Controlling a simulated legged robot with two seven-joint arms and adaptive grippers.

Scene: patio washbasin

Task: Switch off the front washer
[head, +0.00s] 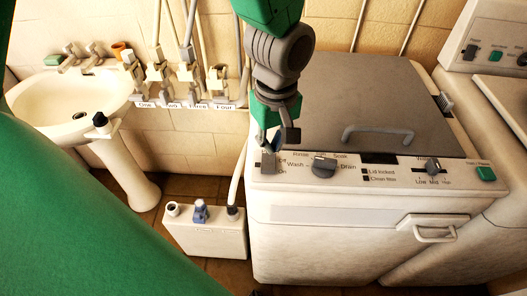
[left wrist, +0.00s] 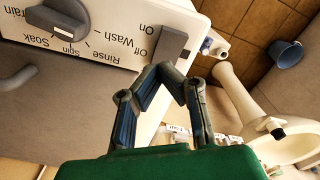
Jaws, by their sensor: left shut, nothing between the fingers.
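The front washer (head: 330,235) is a white machine with a grey lid and a control panel along its front top edge. Its power switch (head: 268,168) is a small grey rocker at the panel's left end, labelled Off and On. In the left wrist view the switch (left wrist: 172,42) shows as a grey block beside those labels. I cannot tell its setting for sure. My left gripper (head: 273,150) comes down from above over the switch and partly covers it. In the left wrist view the gripper (left wrist: 168,72) is shut and empty, its fingertips close to the switch; contact is unclear.
A program knob (head: 323,166), a slider (head: 432,166) and a green button (head: 485,174) share the panel. The lid has a grey handle (head: 378,134). A white container (head: 205,232) stands left of the washer, near the washbasin (head: 70,100). Another washer (head: 495,45) stands at right.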

